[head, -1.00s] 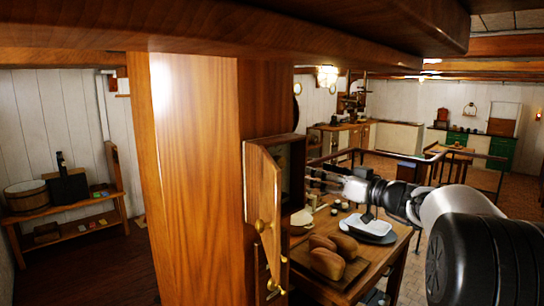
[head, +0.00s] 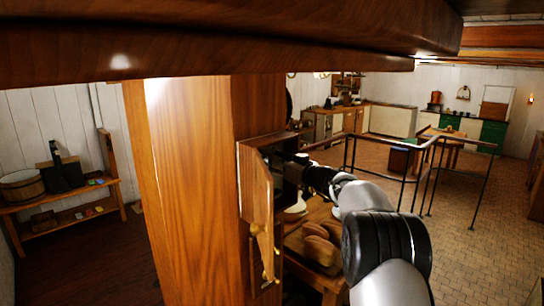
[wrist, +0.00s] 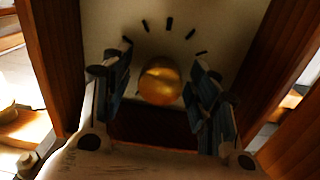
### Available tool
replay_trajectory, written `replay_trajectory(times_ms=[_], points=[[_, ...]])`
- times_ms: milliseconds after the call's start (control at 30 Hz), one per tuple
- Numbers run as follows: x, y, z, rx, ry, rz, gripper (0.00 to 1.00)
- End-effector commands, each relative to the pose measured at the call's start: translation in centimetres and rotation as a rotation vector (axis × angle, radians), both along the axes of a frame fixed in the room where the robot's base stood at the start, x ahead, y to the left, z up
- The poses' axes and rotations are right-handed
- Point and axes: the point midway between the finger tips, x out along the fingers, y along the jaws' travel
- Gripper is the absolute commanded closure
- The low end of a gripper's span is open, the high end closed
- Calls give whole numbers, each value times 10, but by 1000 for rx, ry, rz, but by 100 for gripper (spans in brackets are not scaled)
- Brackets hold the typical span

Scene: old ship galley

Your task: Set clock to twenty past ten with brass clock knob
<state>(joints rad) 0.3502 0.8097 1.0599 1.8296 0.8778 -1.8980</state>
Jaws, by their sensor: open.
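The brass clock knob (wrist: 160,82) is a round gold ball in front of the pale clock face (wrist: 205,15) in the wrist view. Several dark hour marks arc above it. I cannot make out the hands or the time shown. My gripper (wrist: 160,72) is open, with one finger on each side of the knob; I cannot tell whether either touches it. In the head view, my gripper (head: 296,160) reaches into the wooden clock case (head: 266,140) on the pillar, and the case hides the face and knob.
The case's wooden door (head: 256,188) stands open to the left of my arm, with brass fittings low on it. The wooden pillar (head: 185,190) is left of it. A table (head: 325,283) with bread loaves (head: 321,247) lies below my arm. A dark railing (head: 408,145) stands behind.

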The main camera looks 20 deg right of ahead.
Motion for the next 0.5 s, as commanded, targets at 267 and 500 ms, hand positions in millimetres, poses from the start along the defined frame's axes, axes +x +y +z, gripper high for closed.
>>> replay_trajectory(times_ms=[267, 500], points=[[4, 2, -1, 0, 0, 0, 45], [4, 2, -1, 1, 0, 0, 57]])
